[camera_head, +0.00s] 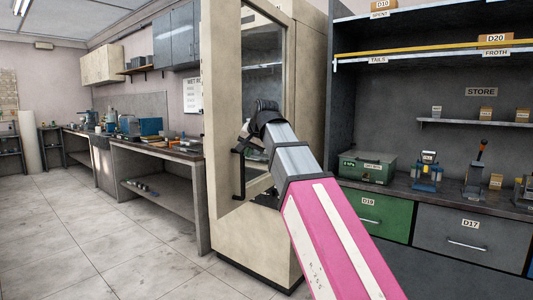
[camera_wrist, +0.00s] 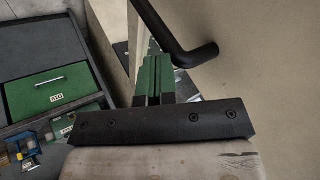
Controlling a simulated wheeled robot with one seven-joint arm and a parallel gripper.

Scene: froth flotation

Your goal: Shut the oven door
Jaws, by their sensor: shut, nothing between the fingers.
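The oven is a tall beige cabinet (camera_head: 307,90) in the middle of the head view. Its glazed door (camera_head: 222,90) has a black bar handle (camera_head: 238,172) low on it. My arm crosses in front and hides part of the door and cabinet. I cannot tell how far the door stands open. In the wrist view, my gripper (camera_wrist: 158,68) has its green fingers together and empty. They are close beside the black handle (camera_wrist: 182,45), with the beige door panel (camera_wrist: 240,60) on the right. I cannot tell whether they touch. The fingertips are hidden in the head view.
A dark storage bench with a green drawer (camera_head: 380,215) and a grey drawer (camera_head: 470,238) stands on the right. A green case (camera_head: 367,168) sits on it. A workbench (camera_head: 160,155) runs along the left. The tiled floor (camera_head: 90,240) there is clear.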

